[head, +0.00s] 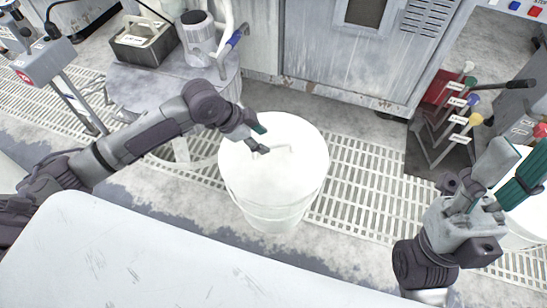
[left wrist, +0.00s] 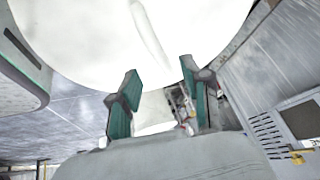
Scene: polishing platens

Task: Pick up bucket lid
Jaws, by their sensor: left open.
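The white bucket lid (head: 255,175) sits on top of a white bucket (head: 270,213) on the floor at the centre of the head view. A thin raised handle (head: 288,150) is on the lid. My left gripper (head: 262,141) is open over the lid, just left of the handle; whether it touches the lid is unclear. In the left wrist view, the lid (left wrist: 85,40) fills the top, and the handle (left wrist: 150,35) lies beyond the two teal fingertips, not between them. My right gripper (head: 508,172) is at the far right with its fingers apart, away from the lid.
A pale table edge (head: 180,260) runs across the front. A round grey stand (head: 145,85) with a metal box (head: 145,42) and a canister (head: 195,38) is behind left. A lever panel (head: 450,120) is at right. Another white container (head: 530,220) stands beside my right gripper.

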